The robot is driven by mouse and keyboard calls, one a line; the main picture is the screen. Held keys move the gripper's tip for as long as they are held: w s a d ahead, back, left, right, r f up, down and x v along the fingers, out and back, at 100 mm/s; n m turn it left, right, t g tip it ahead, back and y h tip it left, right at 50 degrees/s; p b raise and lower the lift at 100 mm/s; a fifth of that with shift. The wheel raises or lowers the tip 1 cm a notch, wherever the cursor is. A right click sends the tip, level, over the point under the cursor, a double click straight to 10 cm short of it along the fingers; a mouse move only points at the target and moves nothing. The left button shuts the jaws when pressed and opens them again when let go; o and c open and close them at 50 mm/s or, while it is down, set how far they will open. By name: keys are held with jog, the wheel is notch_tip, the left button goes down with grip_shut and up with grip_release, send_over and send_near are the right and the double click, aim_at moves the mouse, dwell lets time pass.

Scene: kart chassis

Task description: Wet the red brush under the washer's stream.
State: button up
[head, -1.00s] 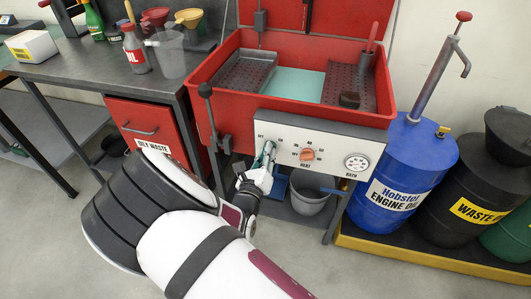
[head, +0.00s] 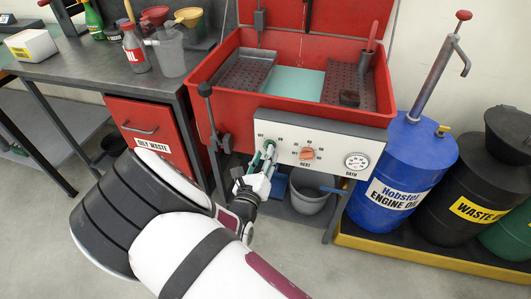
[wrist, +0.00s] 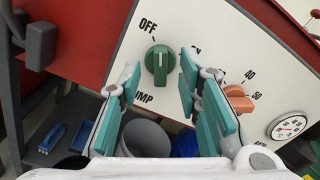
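The red washer (head: 228,62) stands open ahead, with a pale blue-green floor in its basin. A red-handled item (head: 372,36), which looks like the red brush, stands upright at the basin's back right; its lower end is hard to make out. No stream shows. The white control panel (head: 335,136) carries a green pump knob (wrist: 160,66), whose white mark points up in the wrist view, nearer OFF than ON. My gripper (head: 268,150) is in front of that knob. In the wrist view its teal-padded fingers (wrist: 161,76) are open on either side, with gaps showing.
An orange heat knob (head: 307,153) and bath gauge (head: 356,162) sit right of the green knob. A grey bucket (head: 311,197) stands below. The workbench (head: 85,75) is left, a blue oil drum (head: 409,160) right.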

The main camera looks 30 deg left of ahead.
jog(key=shift+v, duration=2.8)
jog(key=shift+w, duration=0.1)
jog(key=w+d+r+m+h+p, duration=0.1)
jog(key=w+d+r+m+h, duration=0.4)
jog(key=d+r+m+h, duration=0.15)
jog(key=d+r+m+g+h+p, duration=0.1)
jog(key=d+r+m+g+h, duration=0.3)
jog(key=d, duration=0.5)
jog(key=d+r+m+g+h+p, duration=0.1)
jog(key=d+r+m+g, duration=0.1)
jog(key=d+r+m, duration=0.6)
jog(key=d+r+m+g+h+p, duration=0.1)
jog(key=d+r+m+g+h, duration=0.25)
jog(key=d, duration=0.55)
jog(key=s+d+r+m+g+y+p, duration=0.3)
jog(key=s+d+r+m+g+y, duration=0.35)
jog(key=s+d+m, duration=0.6)
jog(key=s+r+m+t+y+p, duration=0.2)
jog(key=s+r+m+y, duration=0.2)
jog(key=s+r+m, duration=0.5)
jog(key=s, duration=0.4)
jog(key=shift+r+m+t, duration=0.3)
jog(key=shift+r+m, duration=0.05)
